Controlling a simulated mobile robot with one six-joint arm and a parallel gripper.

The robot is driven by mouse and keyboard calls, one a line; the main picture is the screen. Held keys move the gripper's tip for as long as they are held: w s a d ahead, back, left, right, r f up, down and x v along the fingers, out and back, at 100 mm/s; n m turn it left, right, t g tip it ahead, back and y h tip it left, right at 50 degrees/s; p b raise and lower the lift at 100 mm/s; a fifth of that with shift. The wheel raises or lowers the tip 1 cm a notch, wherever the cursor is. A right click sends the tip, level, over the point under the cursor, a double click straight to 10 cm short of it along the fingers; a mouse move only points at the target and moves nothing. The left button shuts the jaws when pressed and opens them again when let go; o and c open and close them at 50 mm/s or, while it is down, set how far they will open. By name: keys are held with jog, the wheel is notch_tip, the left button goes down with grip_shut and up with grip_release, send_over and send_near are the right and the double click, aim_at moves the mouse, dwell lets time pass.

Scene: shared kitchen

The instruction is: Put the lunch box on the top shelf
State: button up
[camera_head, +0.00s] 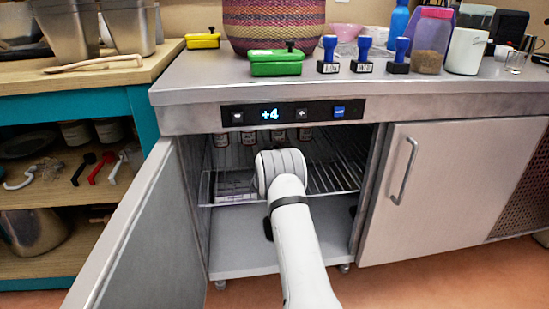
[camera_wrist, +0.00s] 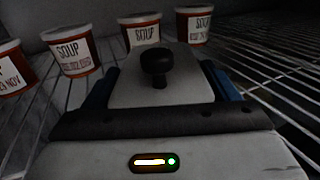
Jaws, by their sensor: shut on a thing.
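A pale grey lunch box (camera_wrist: 130,88) with a black knob on its lid shows in the wrist view. My gripper (camera_wrist: 163,82) is shut on it, with a blue finger along each side. In the head view my arm reaches into the open fridge, and its wrist hides the gripper and box. The top shelf (camera_head: 338,178) is a wire rack inside the fridge. Several soup tubs (camera_wrist: 72,52) stand at its back, beyond the box. I cannot tell whether the box touches the rack.
The fridge door (camera_head: 150,235) stands open at the left. The right cabinet door (camera_head: 425,190) is shut. Bare wire rack (camera_wrist: 265,75) shows right of the box. A green box (camera_head: 276,66) and a yellow box (camera_head: 203,41) stand on the counter above.

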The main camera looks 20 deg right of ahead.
jog(key=shift+r, duration=0.2)
jog(key=o, duration=0.6)
jog(key=shift+f, duration=0.25)
jog(key=o, duration=0.4)
jog(key=shift+o, duration=0.2)
jog(key=shift+r, duration=0.15)
